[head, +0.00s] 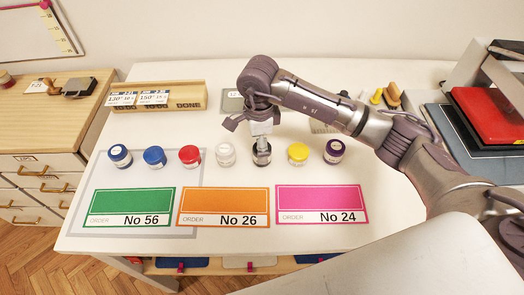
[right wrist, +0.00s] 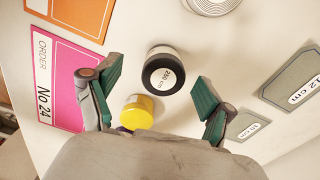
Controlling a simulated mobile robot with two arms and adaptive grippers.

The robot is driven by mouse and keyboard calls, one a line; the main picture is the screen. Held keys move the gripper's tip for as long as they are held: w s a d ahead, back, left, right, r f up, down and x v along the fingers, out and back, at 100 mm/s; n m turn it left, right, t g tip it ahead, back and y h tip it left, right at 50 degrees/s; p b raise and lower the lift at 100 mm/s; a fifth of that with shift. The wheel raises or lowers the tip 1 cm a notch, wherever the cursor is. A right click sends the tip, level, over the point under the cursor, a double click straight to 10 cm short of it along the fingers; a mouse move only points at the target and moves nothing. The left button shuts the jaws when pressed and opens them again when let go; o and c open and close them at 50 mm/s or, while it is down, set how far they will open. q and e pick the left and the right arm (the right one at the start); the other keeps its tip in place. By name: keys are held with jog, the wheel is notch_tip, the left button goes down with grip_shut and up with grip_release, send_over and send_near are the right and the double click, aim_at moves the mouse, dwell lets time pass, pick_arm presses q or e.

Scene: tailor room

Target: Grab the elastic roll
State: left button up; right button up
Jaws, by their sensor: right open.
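Several small rolls stand in a row on the white table. They are dark blue (head: 120,156), blue (head: 155,157), red (head: 190,157), white (head: 225,154), black (head: 262,158), yellow (head: 298,153) and purple (head: 335,151). I cannot tell by its look which one is the elastic roll. My right gripper (head: 255,122) is open above the black roll. In the right wrist view the black roll (right wrist: 163,74), with a white "cm" label on top, shows between the spread fingers (right wrist: 158,80), apart from both. The yellow roll (right wrist: 138,110) is partly hidden by my gripper. My left gripper is out of view.
Green (head: 130,202), orange (head: 223,200) and pink (head: 320,198) order cards lie in front of the rolls. A wooden card holder (head: 180,97) stands behind. A red-topped press (head: 490,112) is at the right. Grey size plates (right wrist: 298,80) lie near my gripper.

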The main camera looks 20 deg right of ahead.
jog(key=shift+w+d+f+p, duration=0.1)
jog(key=shift+d+f+p, duration=0.05)
jog(key=shift+f+p, duration=0.2)
jog(key=f, duration=0.1)
jog(key=f+p, duration=0.1)
jog(key=f, duration=0.1)
jog(key=shift+w+d+f, duration=0.1)
jog(key=shift+d+f, duration=0.2)
jog(key=shift+f, duration=0.4)
jog(key=c, duration=1.2)
jog(key=shift+w, duration=0.1)
jog(key=shift+r, duration=0.1)
